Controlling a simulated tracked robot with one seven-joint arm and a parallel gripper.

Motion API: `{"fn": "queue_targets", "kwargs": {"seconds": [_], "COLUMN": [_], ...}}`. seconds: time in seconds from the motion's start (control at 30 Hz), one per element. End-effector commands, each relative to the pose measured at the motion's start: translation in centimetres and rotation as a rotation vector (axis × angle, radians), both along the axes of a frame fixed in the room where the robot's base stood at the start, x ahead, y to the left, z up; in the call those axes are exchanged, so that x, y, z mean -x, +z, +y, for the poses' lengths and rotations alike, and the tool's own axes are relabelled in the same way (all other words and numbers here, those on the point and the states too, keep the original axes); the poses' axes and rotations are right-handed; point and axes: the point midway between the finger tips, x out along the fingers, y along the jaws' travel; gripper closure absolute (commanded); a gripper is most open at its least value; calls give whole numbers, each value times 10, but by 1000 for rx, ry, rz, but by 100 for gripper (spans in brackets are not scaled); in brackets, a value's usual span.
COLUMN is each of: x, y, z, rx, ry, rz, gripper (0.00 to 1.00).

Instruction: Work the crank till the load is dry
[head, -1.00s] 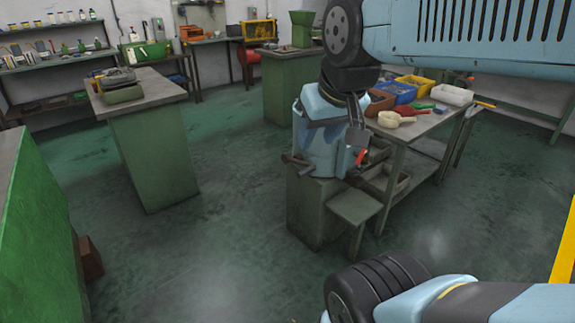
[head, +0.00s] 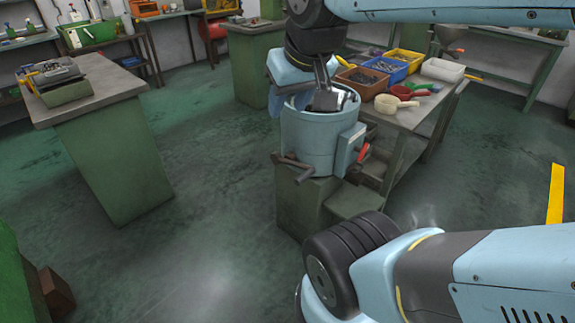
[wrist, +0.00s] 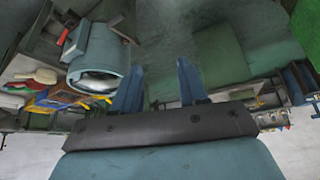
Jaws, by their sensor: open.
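A light-blue drum (head: 308,142) stands upright on a green pedestal (head: 302,204). It also shows in the wrist view (wrist: 99,50), left of my fingers. A dark crank handle (head: 293,166) sticks out low on its front left side. A grey-blue box with a red-handled lever (head: 363,152) is on its right side. The drum's contents are mostly hidden.
A workbench (head: 412,117) right of the drum holds a brown bin, a blue bin (head: 388,68), a yellow bin, a white tray and scoops. A low green step (head: 352,200) adjoins the pedestal. A green-sided table (head: 112,160) stands left, with free floor between.

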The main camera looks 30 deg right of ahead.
Motion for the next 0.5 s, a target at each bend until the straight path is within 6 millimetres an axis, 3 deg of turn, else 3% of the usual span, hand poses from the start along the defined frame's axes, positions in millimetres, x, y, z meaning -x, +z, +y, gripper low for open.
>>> {"fn": "queue_targets", "kwargs": {"seconds": [0.27, 0.4, 0.5], "x": [0, -2, -9], "y": [0, -1, -5], "z": [0, 0, -1], "rx": [0, -9, -40], "ry": [0, -15, -59], "rz": [0, 10, 44], "gripper": [57, 44, 43]}}
